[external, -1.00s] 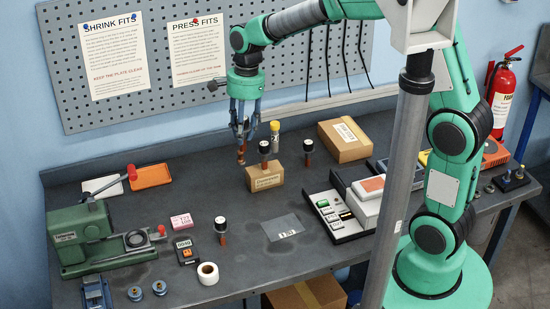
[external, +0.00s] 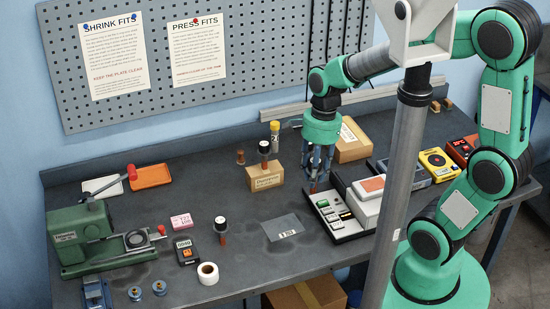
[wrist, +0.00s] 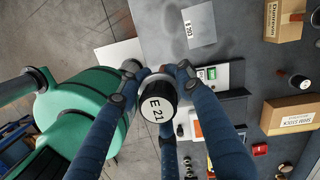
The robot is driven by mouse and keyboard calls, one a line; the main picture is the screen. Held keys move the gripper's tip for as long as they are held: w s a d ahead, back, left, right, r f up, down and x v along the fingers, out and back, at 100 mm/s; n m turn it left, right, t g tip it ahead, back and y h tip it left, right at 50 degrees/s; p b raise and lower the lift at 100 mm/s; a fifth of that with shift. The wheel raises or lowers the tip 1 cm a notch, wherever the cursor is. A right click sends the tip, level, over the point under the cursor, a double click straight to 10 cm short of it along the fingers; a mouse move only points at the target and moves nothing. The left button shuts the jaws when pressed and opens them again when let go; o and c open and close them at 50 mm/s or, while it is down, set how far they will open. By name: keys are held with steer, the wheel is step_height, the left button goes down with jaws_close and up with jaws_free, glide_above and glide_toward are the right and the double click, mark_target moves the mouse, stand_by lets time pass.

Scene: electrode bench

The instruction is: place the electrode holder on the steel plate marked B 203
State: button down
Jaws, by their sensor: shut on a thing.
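My gripper (external: 316,180) is shut on an electrode holder, a reddish-brown piece with a black-rimmed top. In the wrist view its white top (wrist: 157,110) reads E 21, between the dark blue fingers. The holder is above the bench near the left edge of the white scale-like device; the fingers mostly hide it in the external view. The steel plate (external: 284,228), a thin grey sheet, lies flat and bare at the bench's front middle, left of and in front of my gripper. Its label ends in 203; it also shows in the wrist view (wrist: 187,42).
The white device (external: 338,219) is right of the plate. A tape roll (external: 208,273) and a green machine (external: 85,240) are further left.

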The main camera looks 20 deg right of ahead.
steer(key=s+d+f, duration=0.1)
steer(key=f, duration=0.8)
steer(key=s+d+f, duration=0.1)
steer(key=s+f, duration=0.1)
steer(key=f, duration=0.7)
steer(key=shift+s+d, duration=0.15)
steer(key=shift+s, duration=0.1)
steer(key=shift+w, duration=0.1)
steer(key=b, duration=0.2)
glide_above(281, 229)
steer(key=shift+w+d+f, duration=0.2)
steer(key=shift+d+f, duration=0.05)
steer(key=shift+f, duration=0.4)
steer(key=shift+f+b, duration=0.35)
steer(key=shift+f, duration=1.45)
steer(key=shift+f, duration=0.2)
steer(key=c, duration=1.2)
jaws_free()
